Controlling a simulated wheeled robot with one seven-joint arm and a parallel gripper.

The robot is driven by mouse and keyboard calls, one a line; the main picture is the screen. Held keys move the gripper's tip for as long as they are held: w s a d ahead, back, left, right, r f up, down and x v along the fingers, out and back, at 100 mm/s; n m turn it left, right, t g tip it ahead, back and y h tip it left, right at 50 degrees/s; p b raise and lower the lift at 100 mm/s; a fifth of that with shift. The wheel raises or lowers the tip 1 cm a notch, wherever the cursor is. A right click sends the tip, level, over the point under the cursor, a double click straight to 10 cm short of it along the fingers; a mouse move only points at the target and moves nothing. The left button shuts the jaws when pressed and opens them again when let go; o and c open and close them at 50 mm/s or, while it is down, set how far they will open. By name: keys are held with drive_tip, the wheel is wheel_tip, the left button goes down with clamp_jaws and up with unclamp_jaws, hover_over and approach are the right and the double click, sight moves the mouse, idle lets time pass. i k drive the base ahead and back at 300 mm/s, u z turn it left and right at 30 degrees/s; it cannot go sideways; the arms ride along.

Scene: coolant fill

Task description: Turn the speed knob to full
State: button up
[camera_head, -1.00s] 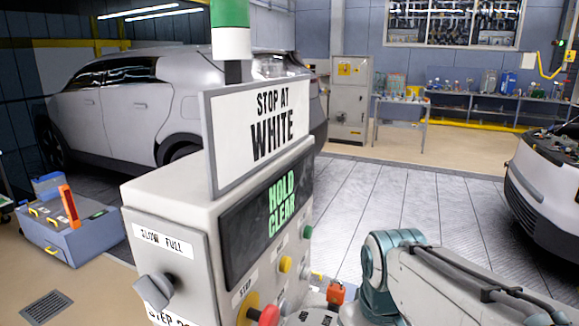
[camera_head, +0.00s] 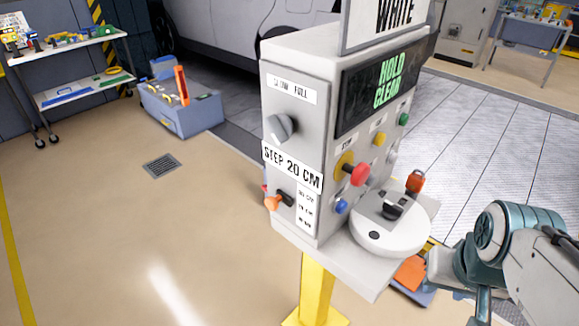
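The speed knob (camera_head: 281,127) is a grey knob on the left side face of the control box (camera_head: 300,50). It sits below a white label (camera_head: 292,90) that reads roughly "SLOW FULL". The exact direction its pointer faces is hard to tell. My arm shows at the lower right, apart from the box and away from the knob. My gripper's fingertips are not visible.
The side face also has a "STEP 20 CM" label (camera_head: 292,168) and an orange lever (camera_head: 273,203). A red button (camera_head: 360,174) and a white round unit (camera_head: 390,235) are on the front.

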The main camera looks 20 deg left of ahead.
sight(280, 125)
drive_tip(key=k, duration=0.95)
drive_tip(key=u, duration=0.95)
drive_tip(key=i, duration=1.3)
drive_tip(key=z, duration=1.25)
drive_tip(key=k, duration=0.75)
drive_tip(key=u, duration=0.1)
